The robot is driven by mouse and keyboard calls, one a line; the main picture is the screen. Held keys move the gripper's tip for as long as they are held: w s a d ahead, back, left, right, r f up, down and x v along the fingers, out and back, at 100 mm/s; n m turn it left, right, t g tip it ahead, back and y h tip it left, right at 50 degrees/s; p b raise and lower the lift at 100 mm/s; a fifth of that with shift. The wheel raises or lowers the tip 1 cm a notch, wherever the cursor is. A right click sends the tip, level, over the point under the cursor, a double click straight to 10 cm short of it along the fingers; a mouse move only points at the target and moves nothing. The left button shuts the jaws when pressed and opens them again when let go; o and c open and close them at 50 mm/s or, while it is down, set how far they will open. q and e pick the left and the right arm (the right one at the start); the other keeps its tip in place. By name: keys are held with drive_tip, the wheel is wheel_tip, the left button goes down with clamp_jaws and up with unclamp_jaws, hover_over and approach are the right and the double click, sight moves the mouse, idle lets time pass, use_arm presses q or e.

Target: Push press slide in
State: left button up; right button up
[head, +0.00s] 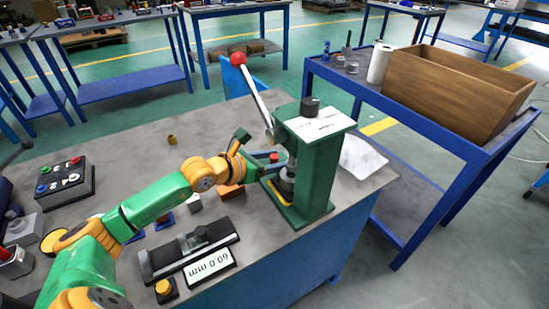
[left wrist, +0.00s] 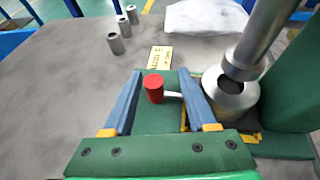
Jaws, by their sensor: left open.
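The green press (head: 318,165) stands at the right end of the grey bench. Its lever with a red ball (head: 238,59) is raised up and to the left. A small red knob (left wrist: 153,84) on a pale rod, likely the slide's handle, shows in the left wrist view beside the silver round holder (left wrist: 231,97) under the ram (left wrist: 258,38). My left gripper (left wrist: 160,76) is open, its blue fingers on either side of the knob; I see gaps to both fingers. In the head view my gripper (head: 262,158) is at the press's left side. My right gripper is out of view.
A black gauge with a 60.0 mm display (head: 209,265) lies at the bench's front. A button box (head: 65,179) is at the left. Several small metal cylinders (left wrist: 116,43) and a yellow label plate (left wrist: 160,57) lie beyond my gripper.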

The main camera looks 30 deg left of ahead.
use_arm(q)
drive_tip(key=shift+a, duration=0.15)
drive_tip(key=shift+s+a+r, duration=0.1)
drive_tip(key=shift+s+a, duration=0.05)
drive_tip(key=shift+s, duration=0.1)
drive_tip(key=v, duration=0.4)
drive_tip(key=shift+s, duration=0.2)
drive_tip(key=shift+p+v, duration=0.45)
drive_tip(key=shift+v, duration=0.6)
